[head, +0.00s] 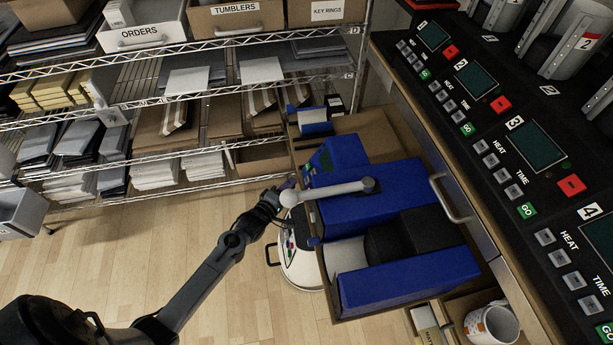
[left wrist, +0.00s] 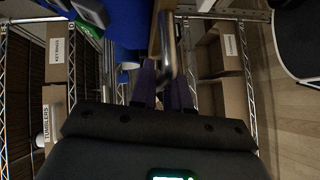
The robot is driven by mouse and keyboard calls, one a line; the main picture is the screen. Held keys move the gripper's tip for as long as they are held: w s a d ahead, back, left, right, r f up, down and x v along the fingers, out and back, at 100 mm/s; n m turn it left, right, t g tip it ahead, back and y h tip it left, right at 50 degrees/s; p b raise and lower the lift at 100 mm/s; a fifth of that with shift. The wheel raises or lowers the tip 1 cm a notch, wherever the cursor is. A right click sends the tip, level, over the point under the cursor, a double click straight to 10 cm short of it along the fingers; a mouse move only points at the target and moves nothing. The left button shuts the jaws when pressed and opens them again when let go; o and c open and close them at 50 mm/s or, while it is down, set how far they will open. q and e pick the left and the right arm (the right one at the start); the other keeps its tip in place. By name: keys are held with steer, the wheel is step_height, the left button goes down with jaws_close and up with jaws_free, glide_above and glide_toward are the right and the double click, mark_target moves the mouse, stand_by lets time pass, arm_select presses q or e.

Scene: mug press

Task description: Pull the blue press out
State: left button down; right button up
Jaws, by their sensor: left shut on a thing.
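The blue press (head: 390,270) lies in a wooden pull-out tray (head: 329,300) that juts out from the counter. It has a dark padded middle and a long grey lever (head: 335,190) pointing left. My left gripper (head: 287,185) is at the tray's outer left edge, close to the lever's end. In the left wrist view its purple fingers (left wrist: 167,90) are shut on a silver bar (left wrist: 168,50) beside a thin wooden edge. I cannot tell whether the bar is the lever's end or a tray handle. Blue press parts (left wrist: 127,25) show beyond. My right gripper is not in view.
A wire shelf rack (head: 150,105) with boxes and paper stands behind. A round white appliance (head: 300,255) is below the tray's left side. A mug (head: 490,325) sits in a lower drawer. The control counter (head: 500,130) is at right. Wooden floor (head: 120,260) is clear at left.

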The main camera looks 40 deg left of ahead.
arm_select(q)
steer(key=s+a+p, duration=0.1)
steer(key=s+a, duration=0.3)
steer(key=s, duration=0.1)
steer(key=shift+p, duration=0.35)
steer(key=c, duration=1.3)
jaws_free()
steer(key=shift+w, duration=0.15)
steer(key=shift+o, duration=0.4)
steer(key=shift+r, duration=0.1)
